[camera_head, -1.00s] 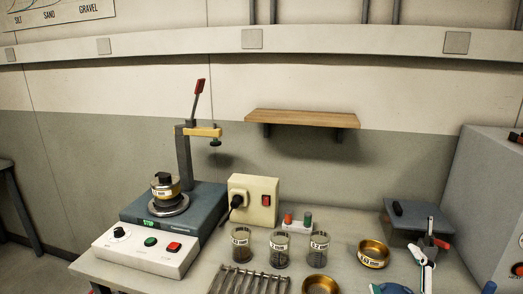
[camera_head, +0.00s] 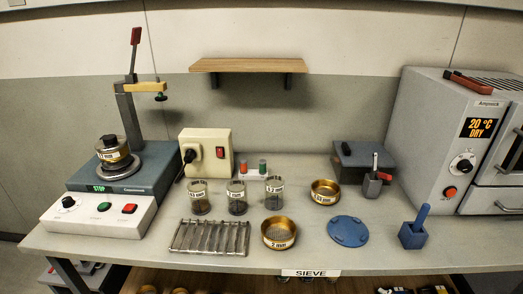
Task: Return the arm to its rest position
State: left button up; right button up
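Neither of my grippers can be made out in the head view, and no arm of mine reaches over the bench (camera_head: 330,262). The bench objects stand free of any gripper. A blue disc (camera_head: 347,231) lies flat on the bench right of centre. A brass sieve (camera_head: 279,234) marked 2 mm stands at the front, and a second brass sieve (camera_head: 325,192) stands behind it.
A sieve shaker (camera_head: 130,172) with a lever stands left. Several jars (camera_head: 236,198) stand behind a metal rack (camera_head: 208,237). A grey holder (camera_head: 372,186), a blue block (camera_head: 413,235) and an oven (camera_head: 450,130) are right. A wooden shelf (camera_head: 248,65) hangs above.

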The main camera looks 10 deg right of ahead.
jog(key=a+f+m+t+y+b, duration=0.1)
jog(key=a+f+y+b, duration=0.2)
jog(key=a+f, duration=0.3)
jog(key=a+f+m+t+y+b, duration=0.1)
jog(key=a+f+y+b, duration=0.2)
jog(key=a+f, duration=0.4)
notch_tip(320, 180, down, 5)
jog(key=shift+s+f+m+t, duration=0.1)
jog(key=shift+s+m+t, duration=0.2)
jog(key=shift+s+m, duration=0.1)
jog(key=shift+a, duration=0.1)
dwell(0.8)
